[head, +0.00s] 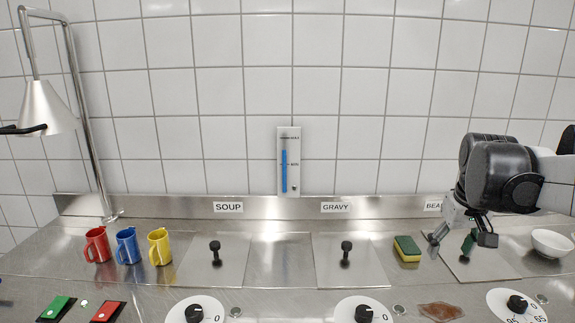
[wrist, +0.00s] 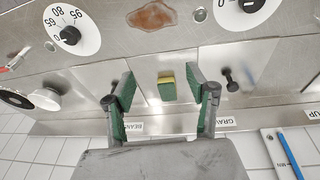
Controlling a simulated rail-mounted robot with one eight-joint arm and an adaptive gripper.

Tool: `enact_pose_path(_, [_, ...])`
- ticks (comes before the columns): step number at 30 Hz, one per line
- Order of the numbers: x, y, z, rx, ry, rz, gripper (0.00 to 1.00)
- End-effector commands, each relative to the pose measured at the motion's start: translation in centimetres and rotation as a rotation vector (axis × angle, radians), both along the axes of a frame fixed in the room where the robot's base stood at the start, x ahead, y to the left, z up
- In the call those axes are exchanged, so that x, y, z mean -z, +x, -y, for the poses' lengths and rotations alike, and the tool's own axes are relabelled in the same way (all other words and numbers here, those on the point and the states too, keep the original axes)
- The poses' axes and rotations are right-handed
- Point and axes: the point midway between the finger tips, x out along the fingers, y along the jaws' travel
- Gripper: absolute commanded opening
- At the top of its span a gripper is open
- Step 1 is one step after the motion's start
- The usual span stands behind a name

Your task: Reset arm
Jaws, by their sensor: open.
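My gripper (head: 462,240) is at the right of the head view, above the counter near the label that begins "BEA". Its two fingers with green pads are spread apart and hold nothing. In the wrist view my gripper (wrist: 160,98) is also open. The yellow and green sponge (head: 407,249) lies on the counter to the left of my gripper. In the wrist view the sponge (wrist: 166,87) appears between the fingers, beyond them and not touching.
Red (head: 97,244), blue (head: 127,246) and yellow (head: 159,247) mugs stand at left. Lids with black knobs cover the SOUP (head: 215,270) and GRAVY (head: 350,272) wells. A white bowl (head: 552,243) is at right. A brown spill (head: 441,311) lies in front. A lamp (head: 45,108) hangs at left.

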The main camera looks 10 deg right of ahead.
Motion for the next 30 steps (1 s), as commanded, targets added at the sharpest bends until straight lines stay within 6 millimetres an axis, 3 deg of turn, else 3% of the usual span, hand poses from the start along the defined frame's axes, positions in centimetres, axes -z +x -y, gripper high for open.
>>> enact_pose_path(1, [0.0, -0.3, -2.5, -0.023, -0.007, 0.023, 0.52])
enact_pose_path(3, [-0.1, -0.7, -5.2, -0.045, -0.015, 0.058, 0.52])
enact_pose_path(15, [2.0, -5.3, -18.6, -0.166, -0.009, 0.257, 0.52])
enact_pose_path(22, [3.9, -8.1, -23.4, -0.219, 0.02, 0.349, 0.52])
enact_pose_path(30, [4.7, -9.1, -24.8, -0.237, 0.035, 0.384, 0.52])
